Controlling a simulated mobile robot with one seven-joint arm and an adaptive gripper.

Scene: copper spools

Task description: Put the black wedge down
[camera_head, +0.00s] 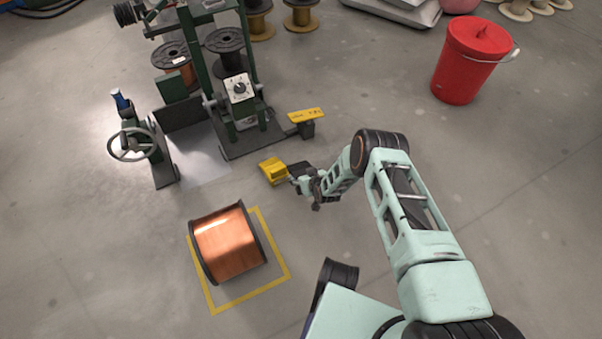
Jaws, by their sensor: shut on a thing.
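The black wedge (298,168) is a small dark block at the tip of my gripper (294,180), close above the floor or on it; I cannot tell which. My gripper is shut on it, with the fingers small and partly merged with the dark shape. A yellow wedge (272,171) is just left of the black one. I cannot tell whether the two touch. A large copper spool (228,246) with black flanges lies on its side within a yellow floor square (277,247), left of and nearer than my gripper.
A green winding machine (235,110) with a handwheel (132,145) stands behind to the left. A yellow pedal (306,116) juts from its right side. A red lidded bucket (472,62) stands at the back right. The floor between bucket and arm is clear.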

